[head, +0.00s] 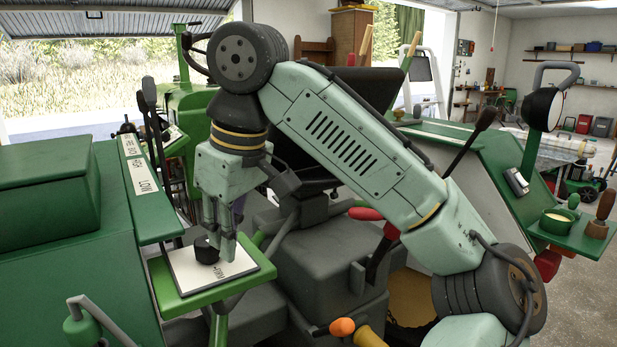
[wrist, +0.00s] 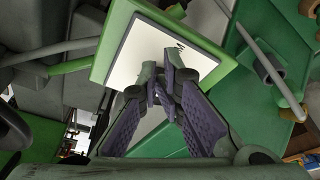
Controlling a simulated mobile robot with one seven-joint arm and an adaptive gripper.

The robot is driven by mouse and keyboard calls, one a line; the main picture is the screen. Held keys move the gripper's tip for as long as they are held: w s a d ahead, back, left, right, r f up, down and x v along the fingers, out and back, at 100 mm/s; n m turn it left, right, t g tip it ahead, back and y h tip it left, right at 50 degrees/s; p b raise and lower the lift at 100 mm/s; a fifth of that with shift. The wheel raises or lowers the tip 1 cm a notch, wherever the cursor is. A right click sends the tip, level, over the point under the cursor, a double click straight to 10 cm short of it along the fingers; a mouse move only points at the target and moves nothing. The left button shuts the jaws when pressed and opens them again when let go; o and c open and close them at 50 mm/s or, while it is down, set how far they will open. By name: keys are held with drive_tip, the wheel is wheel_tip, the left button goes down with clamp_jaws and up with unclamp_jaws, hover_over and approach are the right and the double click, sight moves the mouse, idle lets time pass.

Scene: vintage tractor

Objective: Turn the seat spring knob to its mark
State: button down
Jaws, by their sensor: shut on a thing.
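The seat spring knob (head: 206,250) is a small black round knob on a white plate (head: 238,268) set on a green bracket (head: 190,302). Black lettering, too small to read surely, is on the plate near the knob. My gripper (head: 217,246) points down at the plate, its fingers shut on the knob. In the wrist view the fingertips (wrist: 160,84) come together over the plate (wrist: 150,42) and hide most of the knob. Some dark lettering (wrist: 180,46) shows beyond them on the plate. I cannot tell which way the knob points.
A green fender with a "HIGH LOW" label (head: 140,176) and black levers stands left of my gripper. The black seat (head: 350,95) is behind my arm. Red-handled and orange-handled levers (head: 342,327) are to the right. A small green tray (head: 575,232) with a cup is at far right.

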drive_tip(key=shift+s+a+f, duration=0.15)
drive_tip(key=shift+a+f, duration=0.05)
idle(0.3)
drive_tip(key=shift+s+d, duration=0.2)
drive_tip(key=shift+d, duration=0.05)
wheel_tip(320, 180, up, 6)
idle(0.6)
drive_tip(key=shift+d, duration=0.1)
